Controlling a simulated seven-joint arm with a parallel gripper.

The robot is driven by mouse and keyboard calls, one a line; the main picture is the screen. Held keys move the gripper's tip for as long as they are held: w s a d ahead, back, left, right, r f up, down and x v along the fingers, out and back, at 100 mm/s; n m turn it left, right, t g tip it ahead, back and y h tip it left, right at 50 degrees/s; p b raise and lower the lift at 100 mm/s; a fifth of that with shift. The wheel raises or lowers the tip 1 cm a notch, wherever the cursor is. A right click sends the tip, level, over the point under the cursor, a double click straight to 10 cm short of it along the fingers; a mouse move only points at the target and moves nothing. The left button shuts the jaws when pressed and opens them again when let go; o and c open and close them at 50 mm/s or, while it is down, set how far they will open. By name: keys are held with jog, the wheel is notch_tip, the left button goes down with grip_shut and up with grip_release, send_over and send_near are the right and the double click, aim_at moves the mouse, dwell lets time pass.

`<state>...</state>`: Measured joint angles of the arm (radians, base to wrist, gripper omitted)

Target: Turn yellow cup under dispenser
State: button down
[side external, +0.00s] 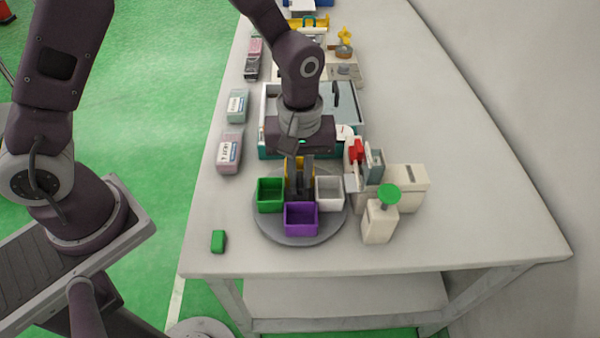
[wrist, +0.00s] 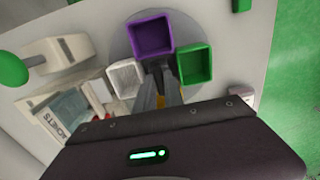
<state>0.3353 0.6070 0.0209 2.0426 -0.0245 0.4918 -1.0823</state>
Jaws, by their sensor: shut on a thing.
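The yellow cup (side external: 292,166) is at the back of a round grey turntable (side external: 262,229), mostly hidden by my fingers. My gripper (side external: 300,188) points down near the turntable's middle and is shut on the yellow cup, apparently at its near wall. In the wrist view, only a yellow sliver (wrist: 160,101) shows by the fingers (wrist: 164,82). A pale dispenser-like machine (side external: 405,182) with a red part (side external: 355,151) stands right of the turntable. Its outlet is hard to make out. The yellow cup appears left of it.
The turntable also carries a green cup (side external: 270,195), a purple cup (side external: 301,218) and a white cup (side external: 330,193). A cream dispenser with a green knob (side external: 389,195) stands close on the right. A small green block (side external: 218,241) lies front left. The table's right side is clear.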

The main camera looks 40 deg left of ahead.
dwell(0.3)
jog(key=m, duration=0.4)
jog(key=shift+d, duration=0.1)
jog(key=m, duration=0.4)
jog(key=shift+m, duration=0.3)
jog(key=m, duration=0.4)
jog(key=shift+m, duration=2.5)
jog(key=c, duration=1.4)
grip_release()
jog(key=shift+c, duration=0.2)
